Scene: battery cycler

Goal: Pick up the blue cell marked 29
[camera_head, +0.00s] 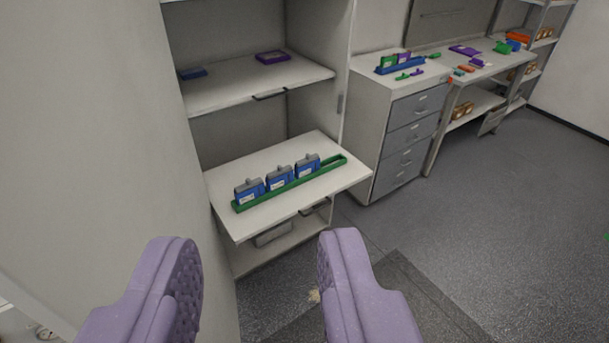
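Three blue cells with grey tops stand in a row in a green tray (330,168) on a pulled-out white shelf. They are the left cell (249,192), the middle cell (279,179) and the right cell (307,166). Each has a white label, but the numbers are too small to read, so I cannot tell which is 29. My gripper (255,255) has two purple fingers, apart and empty, in the foreground, short of the shelf.
A fixed shelf (228,85) above the pulled-out shelf (330,184) holds a blue and a purple tray. A cabinet wall (95,110) stands close on the left. A drawer unit (400,135) and a bench with coloured parts stand to the right. The grey floor (500,210) is open at right.

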